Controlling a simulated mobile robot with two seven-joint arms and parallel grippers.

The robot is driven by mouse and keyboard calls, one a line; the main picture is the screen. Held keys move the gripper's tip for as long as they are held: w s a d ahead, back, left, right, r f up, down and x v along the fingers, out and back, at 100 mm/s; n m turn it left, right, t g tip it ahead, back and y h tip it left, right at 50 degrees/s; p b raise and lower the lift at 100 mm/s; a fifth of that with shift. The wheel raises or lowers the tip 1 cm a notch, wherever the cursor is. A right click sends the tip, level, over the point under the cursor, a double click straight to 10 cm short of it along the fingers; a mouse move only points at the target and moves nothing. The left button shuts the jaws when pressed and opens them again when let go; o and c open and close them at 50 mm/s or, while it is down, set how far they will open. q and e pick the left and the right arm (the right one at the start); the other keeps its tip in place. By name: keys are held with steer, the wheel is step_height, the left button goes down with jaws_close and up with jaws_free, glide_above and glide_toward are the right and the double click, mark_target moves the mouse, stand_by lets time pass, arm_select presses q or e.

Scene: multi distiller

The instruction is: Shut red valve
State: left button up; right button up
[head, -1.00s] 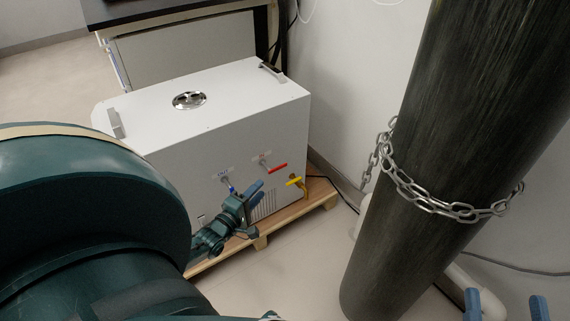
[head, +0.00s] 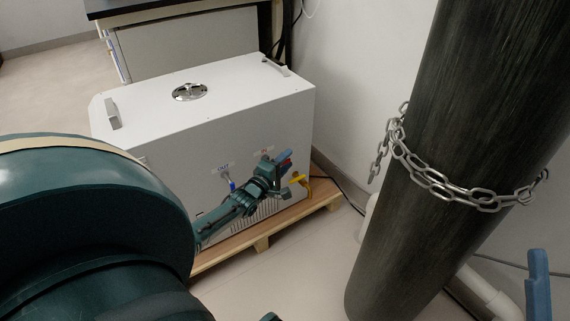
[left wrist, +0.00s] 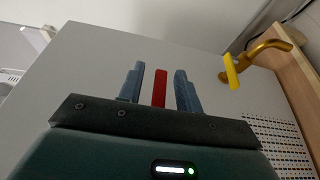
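The red valve handle (left wrist: 159,88) shows in the left wrist view between the two blue fingers of my left gripper (left wrist: 158,88). A gap is visible on each side of it, so the fingers are open around it. In the head view my left gripper (head: 285,158) is at the front face of the white box (head: 210,125). It covers most of the red handle (head: 286,162) there. One blue finger of my right gripper (head: 538,285) shows at the lower right edge of the head view; its opening cannot be judged.
A blue valve (head: 231,184) is left of the red one and a yellow valve (head: 298,179) is right of it. The box stands on a wooden pallet (head: 285,222). A dark cylinder (head: 450,130) with a chain (head: 440,190) stands to the right.

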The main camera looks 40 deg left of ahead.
arm_select(q)
steer(key=shift+c, duration=0.3)
jaws_close()
